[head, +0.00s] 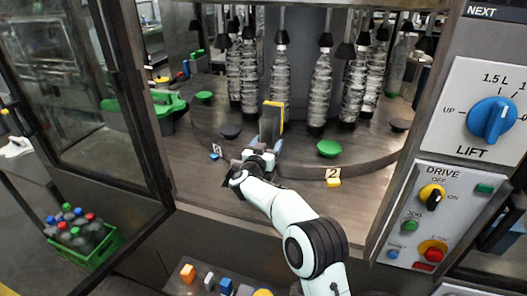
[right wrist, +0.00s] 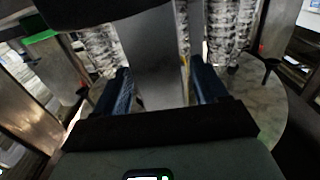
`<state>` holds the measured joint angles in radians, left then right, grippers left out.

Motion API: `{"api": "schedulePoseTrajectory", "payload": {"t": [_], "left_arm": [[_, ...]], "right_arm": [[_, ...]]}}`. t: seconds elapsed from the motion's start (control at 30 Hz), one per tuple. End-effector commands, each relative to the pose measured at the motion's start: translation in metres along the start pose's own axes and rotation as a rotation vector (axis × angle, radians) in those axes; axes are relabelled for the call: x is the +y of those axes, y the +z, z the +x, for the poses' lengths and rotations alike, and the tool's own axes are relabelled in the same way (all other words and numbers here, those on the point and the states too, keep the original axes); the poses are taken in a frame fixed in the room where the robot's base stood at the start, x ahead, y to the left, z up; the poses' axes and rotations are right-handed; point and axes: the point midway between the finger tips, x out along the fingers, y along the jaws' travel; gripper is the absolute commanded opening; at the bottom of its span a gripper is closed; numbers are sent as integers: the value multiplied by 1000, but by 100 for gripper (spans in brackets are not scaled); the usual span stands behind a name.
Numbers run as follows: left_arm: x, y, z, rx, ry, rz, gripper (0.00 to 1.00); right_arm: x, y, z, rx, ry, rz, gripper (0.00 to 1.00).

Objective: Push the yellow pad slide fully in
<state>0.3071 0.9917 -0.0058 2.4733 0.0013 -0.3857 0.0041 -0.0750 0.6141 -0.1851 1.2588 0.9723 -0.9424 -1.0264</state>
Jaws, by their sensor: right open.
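The yellow pad slide (head: 274,104) stands upright on the round table in the head view, a grey block with a yellow top and right edge. In the right wrist view a broad grey upright piece (right wrist: 152,60) fills the middle, with a thin yellow strip at its right; I take it to be the slide. My right gripper (head: 268,138) is at the slide's lower front in the head view. Its blue fingers (right wrist: 162,88) are apart, one on each side of the grey piece in the right wrist view. Whether they touch it is hidden. My left gripper is not in view.
Several clear bottles (head: 320,88) hang behind the slide. A green disc (head: 329,149) and a dark disc (head: 230,131) lie on the table to either side. A control panel (head: 432,213) with knobs stands at right. An open glazed door (head: 75,85) is at left.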

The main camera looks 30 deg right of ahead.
Motion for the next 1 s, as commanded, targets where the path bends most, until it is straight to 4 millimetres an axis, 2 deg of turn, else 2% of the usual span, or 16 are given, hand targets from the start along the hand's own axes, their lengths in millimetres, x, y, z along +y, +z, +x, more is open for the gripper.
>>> {"api": "schedulePoseTrajectory", "payload": {"t": [0.17, 0.3, 0.5, 0.6, 0.77, 1.0], "left_arm": [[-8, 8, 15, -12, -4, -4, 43], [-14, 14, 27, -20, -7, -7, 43], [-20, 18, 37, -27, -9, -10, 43], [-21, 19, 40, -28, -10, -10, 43], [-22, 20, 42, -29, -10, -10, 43], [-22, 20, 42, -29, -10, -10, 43]], "right_arm": [[0, 4, -28, -3, -4, 0, 72], [0, 5, -61, -4, -5, 0, 72], [0, 3, -102, -2, -5, -1, 72], [0, 2, -116, -2, -3, -1, 72], [0, 1, -128, -1, -1, 0, 72], [0, 0, -129, -1, 0, -1, 72]]}}
